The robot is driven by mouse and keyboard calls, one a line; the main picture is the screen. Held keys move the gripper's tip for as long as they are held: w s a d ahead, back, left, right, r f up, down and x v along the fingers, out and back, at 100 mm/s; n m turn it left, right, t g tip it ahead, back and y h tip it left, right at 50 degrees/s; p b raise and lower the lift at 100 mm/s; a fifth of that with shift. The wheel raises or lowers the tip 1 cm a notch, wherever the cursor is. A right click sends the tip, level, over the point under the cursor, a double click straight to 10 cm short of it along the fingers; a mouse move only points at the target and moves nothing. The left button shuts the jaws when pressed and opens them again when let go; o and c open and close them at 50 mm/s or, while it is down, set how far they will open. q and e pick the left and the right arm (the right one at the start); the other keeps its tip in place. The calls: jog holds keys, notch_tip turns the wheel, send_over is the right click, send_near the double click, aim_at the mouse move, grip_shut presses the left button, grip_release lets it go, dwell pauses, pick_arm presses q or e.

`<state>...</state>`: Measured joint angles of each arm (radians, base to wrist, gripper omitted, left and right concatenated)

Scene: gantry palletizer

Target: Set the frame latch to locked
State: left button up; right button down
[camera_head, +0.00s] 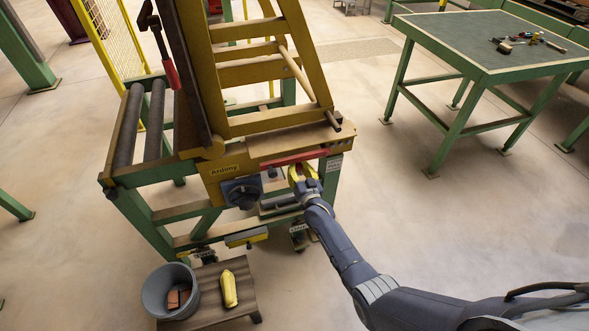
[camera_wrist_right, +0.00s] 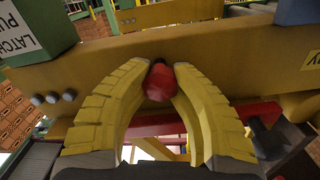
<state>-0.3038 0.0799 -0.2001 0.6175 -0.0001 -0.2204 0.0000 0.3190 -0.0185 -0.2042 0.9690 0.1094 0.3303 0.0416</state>
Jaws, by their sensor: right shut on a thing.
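My right gripper (camera_head: 302,175) reaches the front of the yellow machine frame (camera_head: 235,177), just under a red bar (camera_head: 293,159). In the right wrist view its yellow fingers (camera_wrist_right: 160,70) are closed around a round red knob (camera_wrist_right: 160,84) on the yellow beam (camera_wrist_right: 225,62). A label (camera_wrist_right: 20,30) beside it starts with "LATCH PU"; the same white label (camera_head: 334,163) sits right of the gripper in the head view. My left gripper is not in view.
A red-handled lever (camera_head: 170,72) stands at the machine's upper left. A dark blue box with a knob (camera_head: 241,192) is left of my gripper. Open floor lies right, before a green workbench (camera_head: 490,45).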

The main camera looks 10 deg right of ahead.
jog(key=c, duration=1)
grip_release()
jog(key=shift+w+r, duration=0.1)
jog(key=shift+w, duration=0.05)
jog(key=s+d, duration=0.1)
jog(key=s, duration=1.1)
jog(key=shift+d, duration=0.35)
jog(key=s+d+f+n+g, duration=0.1)
jog(key=s+f+g, duration=0.2)
jog(key=s+f, duration=0.6)
jog(key=s+d+f+n+g+h, duration=0.1)
jog(key=s+f+n+g, duration=0.3)
jog(key=f, duration=0.9)
jog(key=s+d+f+m+g, duration=0.1)
jog(key=s+d+f+g, duration=0.1)
jog(key=s+f, duration=0.7)
jog(key=s+d+f+g, duration=0.2)
jog(key=s+f, duration=0.3)
jog(key=s, duration=0.7)
jog(key=s+d+f+g+h, duration=0.1)
jog(key=s+f, duration=0.4)
jog(key=s, duration=0.7)
jog(key=s+d+f+n+g, duration=0.1)
jog(key=s+d+f+g, duration=0.2)
jog(key=s, duration=1)
jog(key=shift+d+f+g+h, duration=0.35)
jog(key=shift+f+g, duration=0.35)
jog(key=shift+f, duration=0.25)
